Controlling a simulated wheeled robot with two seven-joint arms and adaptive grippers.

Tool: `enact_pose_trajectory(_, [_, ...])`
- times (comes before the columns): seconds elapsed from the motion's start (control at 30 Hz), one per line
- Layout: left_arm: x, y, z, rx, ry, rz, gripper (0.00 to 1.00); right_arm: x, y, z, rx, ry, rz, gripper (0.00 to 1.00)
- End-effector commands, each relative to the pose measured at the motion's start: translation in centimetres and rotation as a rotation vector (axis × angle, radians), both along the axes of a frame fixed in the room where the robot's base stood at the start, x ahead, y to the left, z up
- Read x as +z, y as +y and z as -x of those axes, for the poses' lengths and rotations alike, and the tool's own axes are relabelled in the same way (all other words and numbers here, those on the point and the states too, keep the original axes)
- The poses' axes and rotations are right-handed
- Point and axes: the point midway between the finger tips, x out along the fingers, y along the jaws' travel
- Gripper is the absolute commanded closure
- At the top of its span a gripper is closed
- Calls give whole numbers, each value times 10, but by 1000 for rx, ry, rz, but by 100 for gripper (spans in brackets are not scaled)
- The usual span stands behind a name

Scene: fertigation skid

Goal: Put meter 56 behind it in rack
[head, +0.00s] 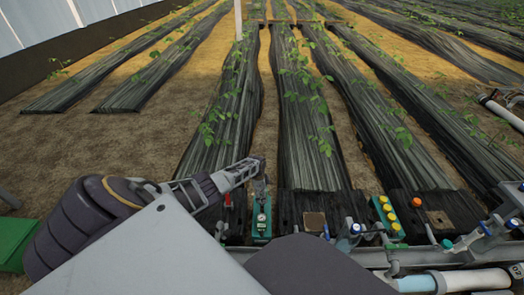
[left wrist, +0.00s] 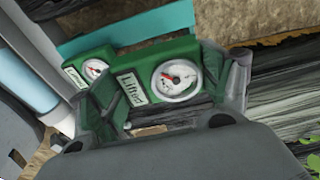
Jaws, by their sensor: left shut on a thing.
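A green meter with a round white dial and a white label (left wrist: 175,80) fills the middle of the left wrist view. My left gripper (left wrist: 178,92) is shut on this meter, one finger on each side. In the head view my left gripper (head: 261,186) reaches down over a green meter with a white dial (head: 262,217) at the skid's near edge. A second green meter with a dial (left wrist: 92,69) stands left of the held one in the wrist view. I cannot tell which is 56.
A teal strip (left wrist: 125,30) runs behind the meters; I cannot tell whether it is the rack. A green block with yellow caps (head: 388,216), a red handle (head: 228,200), blue-handled valves (head: 354,229) and pipes (head: 470,280) line the skid. Planted rows (head: 305,130) lie beyond.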

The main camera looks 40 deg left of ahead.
Motion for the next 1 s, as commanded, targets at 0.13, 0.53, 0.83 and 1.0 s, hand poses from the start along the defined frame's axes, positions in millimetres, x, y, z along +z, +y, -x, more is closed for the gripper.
enact_pose_trajectory(0.13, [-9, 0, 0, 0, 0, 0, 48, -7, 2, -4, 2, -13, -11, 56])
enact_pose_trajectory(0.53, [-27, 0, -1, 1, -1, 1, 48, -19, 3, -2, 4, -15, -23, 56])
enact_pose_trajectory(0.83, [-34, 0, -1, -1, -1, -1, 48, -22, 4, 1, 7, -14, -29, 56])
enact_pose_trajectory(1.0, [-34, 0, -1, -1, -1, -1, 48, -22, 4, 1, 7, -15, -29, 56])
